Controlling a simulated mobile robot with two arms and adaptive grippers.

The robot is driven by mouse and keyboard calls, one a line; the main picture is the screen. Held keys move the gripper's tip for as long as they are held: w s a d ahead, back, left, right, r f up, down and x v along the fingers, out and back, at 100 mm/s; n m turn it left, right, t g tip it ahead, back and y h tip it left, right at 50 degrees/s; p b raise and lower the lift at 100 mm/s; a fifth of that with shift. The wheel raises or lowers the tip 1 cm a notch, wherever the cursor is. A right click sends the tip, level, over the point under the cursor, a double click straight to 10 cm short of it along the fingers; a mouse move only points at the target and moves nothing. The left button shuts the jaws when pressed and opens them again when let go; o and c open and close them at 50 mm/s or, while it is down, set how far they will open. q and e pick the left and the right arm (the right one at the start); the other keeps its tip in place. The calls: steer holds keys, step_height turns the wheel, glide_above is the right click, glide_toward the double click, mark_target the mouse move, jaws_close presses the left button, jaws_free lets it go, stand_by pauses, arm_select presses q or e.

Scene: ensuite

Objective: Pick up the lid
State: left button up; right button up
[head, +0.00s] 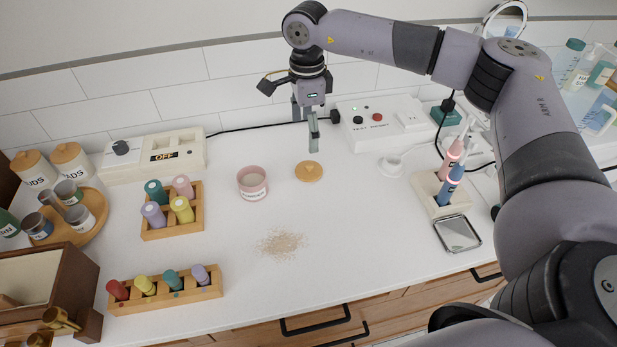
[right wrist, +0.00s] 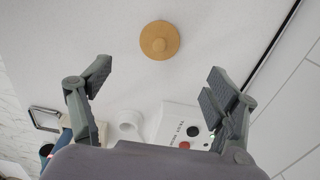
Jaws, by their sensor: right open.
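The lid (head: 309,171) is a round, flat wooden disc with a small knob, lying on the white counter. It also shows in the right wrist view (right wrist: 159,40), ahead of and between my fingers. My right gripper (head: 313,128) is open and empty, above the counter just behind the lid and apart from it. Both open fingers show in the right wrist view (right wrist: 157,80). A pink cup (head: 252,183) labelled as powder stands open to the left of the lid. My left gripper is not in view.
Beige powder (head: 281,243) is spilled in front of the lid. A white box with buttons (head: 380,122) stands behind. Toothbrushes in a holder (head: 440,191) and a small metal tray (head: 457,233) are at right. Wooden racks of bottles (head: 172,212) are at left.

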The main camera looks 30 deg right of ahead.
steer(key=b, duration=0.3)
glide_above(309, 164)
steer(key=f, duration=0.6)
steer(key=shift+a+f, duration=0.15)
steer(key=shift+a, duration=0.05)
steer(key=f+b, duration=0.2)
steer(key=f, duration=0.1)
steer(key=f+b, duration=0.1)
steer(key=f, duration=0.1)
steer(key=shift+d+f+b, duration=0.15)
steer(key=shift+d+b, duration=0.1)
steer(key=shift+b, duration=0.1)
steer(key=shift+c, duration=0.2)
steer(key=c, duration=1.1)
